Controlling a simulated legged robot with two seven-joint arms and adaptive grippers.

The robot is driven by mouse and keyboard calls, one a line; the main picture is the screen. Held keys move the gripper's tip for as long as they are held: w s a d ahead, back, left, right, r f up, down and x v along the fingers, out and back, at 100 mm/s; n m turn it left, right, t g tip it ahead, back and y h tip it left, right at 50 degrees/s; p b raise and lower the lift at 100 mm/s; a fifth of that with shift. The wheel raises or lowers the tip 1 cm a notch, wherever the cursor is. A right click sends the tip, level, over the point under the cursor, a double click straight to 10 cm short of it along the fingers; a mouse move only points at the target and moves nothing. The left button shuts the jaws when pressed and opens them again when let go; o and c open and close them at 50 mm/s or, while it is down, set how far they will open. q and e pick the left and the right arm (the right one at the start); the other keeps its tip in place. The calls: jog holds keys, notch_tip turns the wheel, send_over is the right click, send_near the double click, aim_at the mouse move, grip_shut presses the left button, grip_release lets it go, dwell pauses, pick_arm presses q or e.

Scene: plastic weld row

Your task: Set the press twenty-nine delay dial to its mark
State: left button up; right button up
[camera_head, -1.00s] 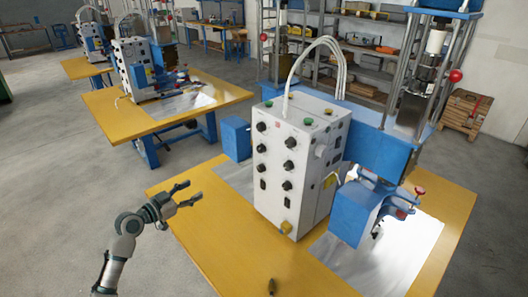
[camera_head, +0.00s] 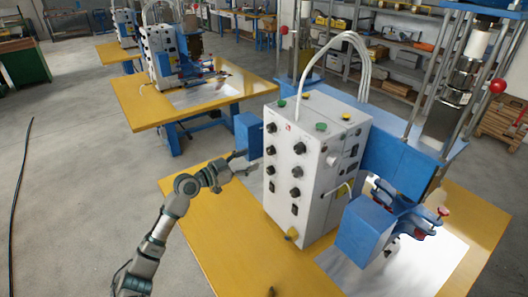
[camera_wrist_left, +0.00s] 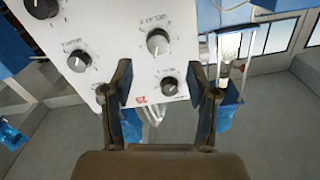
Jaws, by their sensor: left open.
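The white press control box (camera_head: 318,170) stands on the yellow table, with several black dials on its front face. My left gripper (camera_head: 242,164) is open, just left of that face. In the left wrist view the panel (camera_wrist_left: 118,45) fills the upper left, with a red marking (camera_wrist_left: 140,101) near its lower edge. A larger dial (camera_wrist_left: 158,42) with a pale face shows above and between the open fingers of my left gripper (camera_wrist_left: 163,92). A smaller dial (camera_wrist_left: 168,85) shows between the fingertips. No contact is clear. The dial labels are too small to read surely. My right gripper is not in view.
A blue box (camera_head: 248,134) is close behind my left gripper. Another blue box (camera_head: 364,232) is at the front right of the control box. White cables (camera_head: 340,42) arch above it. The yellow table (camera_head: 215,235) is mostly clear at front left.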

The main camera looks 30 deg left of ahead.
aim_at(268, 152)
pick_arm(q)
jog(key=x, duration=0.6)
jog(key=shift+d+r+p, duration=0.2)
jog(key=shift+d+p, duration=0.2)
jog(key=shift+w+f, duration=0.15)
jog(key=shift+w, duration=0.35)
jog(key=shift+a+f, duration=0.1)
jog(key=shift+a, duration=0.2)
jog(key=shift+d, duration=0.3)
grip_shut()
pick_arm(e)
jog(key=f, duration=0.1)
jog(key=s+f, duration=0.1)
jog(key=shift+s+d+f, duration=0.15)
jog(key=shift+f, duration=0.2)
